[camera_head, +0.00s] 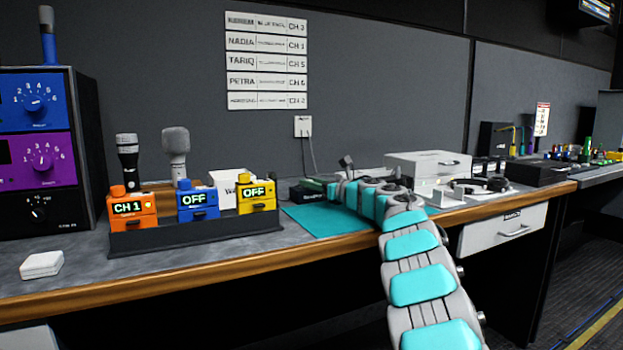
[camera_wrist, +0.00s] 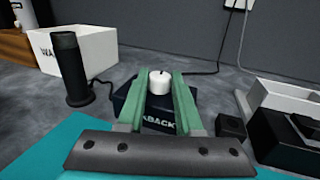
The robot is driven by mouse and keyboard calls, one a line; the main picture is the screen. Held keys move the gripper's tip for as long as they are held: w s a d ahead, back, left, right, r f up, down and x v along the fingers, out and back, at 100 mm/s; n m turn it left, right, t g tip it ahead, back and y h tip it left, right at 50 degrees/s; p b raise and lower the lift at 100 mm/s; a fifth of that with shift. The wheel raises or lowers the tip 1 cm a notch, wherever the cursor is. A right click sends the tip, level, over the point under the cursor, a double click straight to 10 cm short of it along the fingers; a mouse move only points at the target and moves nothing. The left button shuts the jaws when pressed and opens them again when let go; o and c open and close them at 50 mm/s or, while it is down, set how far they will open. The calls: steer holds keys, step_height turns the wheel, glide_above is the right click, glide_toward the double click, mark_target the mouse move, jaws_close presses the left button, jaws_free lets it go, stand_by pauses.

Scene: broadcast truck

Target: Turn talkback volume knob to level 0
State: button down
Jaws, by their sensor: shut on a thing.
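The talkback box (camera_wrist: 158,117) is dark, with a label partly hidden by my gripper; the letters "BACK" show in the wrist view. A white round knob (camera_wrist: 160,83) with a small dark mark stands on its top. My gripper (camera_wrist: 159,76) has its green fingers on either side of the knob and is shut on it. In the head view my gripper (camera_head: 319,184) reaches down to the dark box (camera_head: 307,194) at the back of the teal mat. The knob is hidden there, and I cannot read its level.
A teal mat (camera_head: 299,217) lies under my arm. A rack (camera_head: 200,233) with orange, blue and yellow packs stands left. A white bin (camera_wrist: 80,52) and dark cylinder (camera_wrist: 70,70) are left of the box. Headphones (camera_head: 482,186) and white equipment lie right.

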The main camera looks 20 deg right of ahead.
steer(key=shift+r+y+p, duration=0.15)
steer(key=shift+y+p, duration=0.15)
steer(key=shift+n+y, duration=0.3)
steer(key=shift+n, duration=0.1)
steer(key=c, duration=0.6)
jaws_free()
steer(key=shift+d, duration=0.1)
steer(key=b+v, duration=0.2)
steer(key=v, duration=0.5)
steer(key=shift+d, duration=0.1)
steer(key=shift+s, duration=0.3)
